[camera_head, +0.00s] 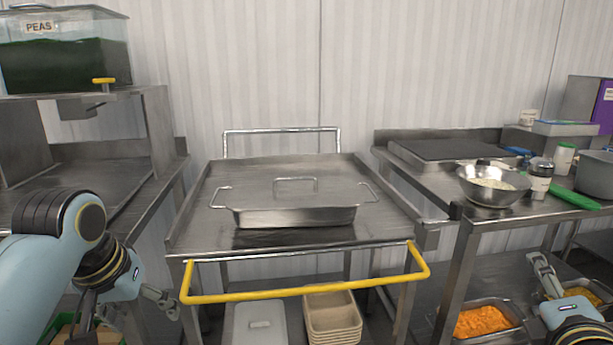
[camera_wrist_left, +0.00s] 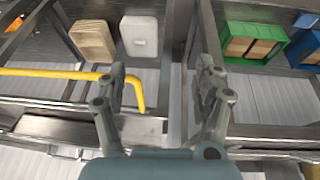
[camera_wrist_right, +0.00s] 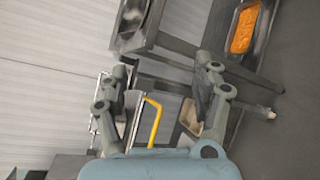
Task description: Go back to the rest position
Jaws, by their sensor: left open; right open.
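My left gripper (camera_head: 160,297) is at the lower left of the head view, in front of the left counter and beside the cart's yellow handle. It is open, with nothing between its fingers in the left wrist view (camera_wrist_left: 160,90). My right gripper (camera_head: 560,275) is at the lower right of the head view, in front of the right table. It also shows in the right wrist view (camera_wrist_right: 165,85), open and empty.
A steel cart (camera_head: 200,237) with a yellow handle (camera_head: 300,291) stands in the middle, bearing a lidded steel pan (camera_head: 295,216). The right table holds a rice bowl (camera_head: 492,186) and a shaker (camera_head: 540,178). A PEAS dispenser (camera_head: 65,50) stands on the left shelf.

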